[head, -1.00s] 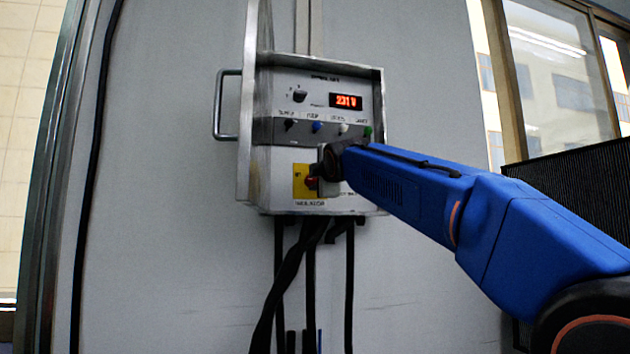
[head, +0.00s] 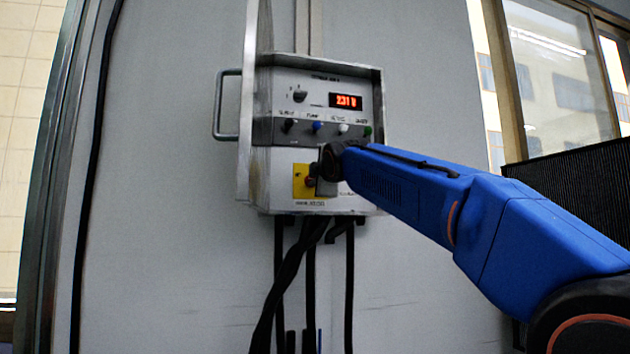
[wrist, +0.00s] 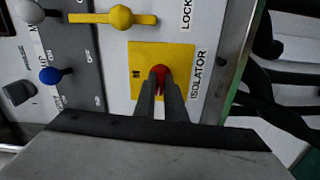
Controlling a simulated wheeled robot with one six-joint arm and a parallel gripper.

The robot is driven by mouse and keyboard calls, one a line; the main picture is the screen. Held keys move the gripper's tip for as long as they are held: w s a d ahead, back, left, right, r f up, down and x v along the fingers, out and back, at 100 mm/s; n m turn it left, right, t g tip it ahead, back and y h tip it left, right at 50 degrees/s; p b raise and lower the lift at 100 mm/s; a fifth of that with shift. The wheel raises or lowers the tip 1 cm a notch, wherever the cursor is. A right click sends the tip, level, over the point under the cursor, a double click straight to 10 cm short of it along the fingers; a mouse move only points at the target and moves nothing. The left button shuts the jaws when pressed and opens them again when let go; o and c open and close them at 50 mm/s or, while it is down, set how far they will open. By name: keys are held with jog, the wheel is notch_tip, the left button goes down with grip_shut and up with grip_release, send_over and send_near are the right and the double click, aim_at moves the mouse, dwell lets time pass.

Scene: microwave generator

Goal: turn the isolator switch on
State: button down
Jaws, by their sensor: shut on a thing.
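The isolator switch is a red knob (wrist: 160,72) on a yellow plate (wrist: 139,58) labelled ISOLATOR, in the wrist view. In the head view the yellow plate (head: 299,192) is at the lower left of the panel, and its knob is mostly hidden by my gripper. My gripper (wrist: 161,88) is shut on the red knob, with one finger on each side. In the head view my gripper (head: 322,180) reaches the plate from the right. The fingers hide part of the knob, so I cannot tell its setting.
A yellow lever (wrist: 120,17) sits beside the plate in the wrist view. A blue knob (wrist: 50,75) and a white knob (wrist: 30,11) are farther left. The red display (head: 345,101) is lit above. The open cabinet door with its handle (head: 217,105) stands left; black cables (head: 292,275) hang below.

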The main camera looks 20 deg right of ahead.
jog(key=m, duration=0.8)
jog(key=shift+m, duration=0.4)
jog(key=m, duration=0.4)
jog(key=shift+m, duration=2)
jog(key=c, duration=1.8)
grip_release()
jog(key=shift+s, duration=0.1)
